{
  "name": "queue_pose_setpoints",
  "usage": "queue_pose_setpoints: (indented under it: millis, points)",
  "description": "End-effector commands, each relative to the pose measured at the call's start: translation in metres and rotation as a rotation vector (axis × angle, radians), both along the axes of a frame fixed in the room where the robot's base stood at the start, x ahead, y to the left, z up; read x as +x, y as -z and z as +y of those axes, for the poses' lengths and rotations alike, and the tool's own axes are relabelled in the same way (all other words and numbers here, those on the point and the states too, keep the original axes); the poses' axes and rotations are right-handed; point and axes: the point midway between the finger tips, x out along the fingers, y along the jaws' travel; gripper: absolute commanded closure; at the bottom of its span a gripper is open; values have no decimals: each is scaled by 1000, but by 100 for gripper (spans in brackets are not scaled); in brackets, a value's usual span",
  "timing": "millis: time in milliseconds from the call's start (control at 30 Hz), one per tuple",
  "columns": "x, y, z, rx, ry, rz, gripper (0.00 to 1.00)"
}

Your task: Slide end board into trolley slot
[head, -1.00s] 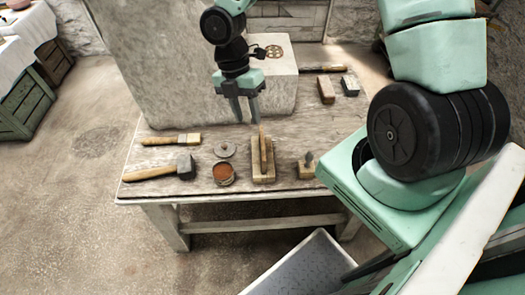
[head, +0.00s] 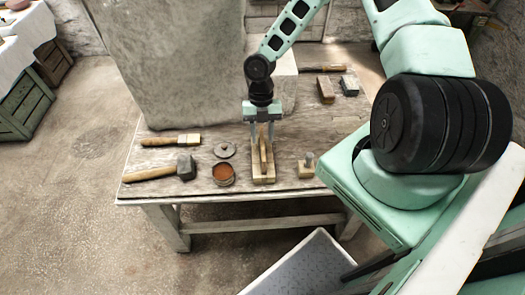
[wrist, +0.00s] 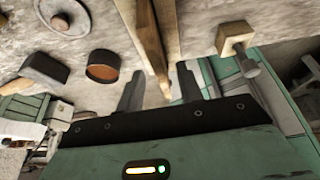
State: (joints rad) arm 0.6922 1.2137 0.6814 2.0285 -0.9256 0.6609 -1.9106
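A narrow wooden board (head: 264,152), which I take to be the end board, stands on edge in a wooden block (head: 264,180) near the table's front edge. My gripper (head: 262,136) is open just above and behind the board, pointing down. In the wrist view the board (wrist: 150,38) runs between the two spread fingers (wrist: 159,88), with gaps on both sides and no clear contact. A pale grey open bin (head: 305,268), perhaps the trolley, stands on the floor below the table's front edge. I cannot make out a slot on it.
Left of the block are an open tin of reddish stuff (head: 223,174), its lid (head: 225,149), a mallet (head: 165,172) and a brush (head: 170,140). A small wooden block with a peg (head: 308,166) stands right of it. A large plaster block (head: 180,62) rises behind.

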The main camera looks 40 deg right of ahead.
Motion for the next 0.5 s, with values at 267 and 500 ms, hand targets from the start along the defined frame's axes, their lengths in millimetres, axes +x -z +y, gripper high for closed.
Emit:
queue_pose_setpoints:
  millis: [267, 500]
  points:
    - [-11, 25, 8, 0, -2, 3, 64]
    - [-19, 49, 13, -1, -1, -1, 64]
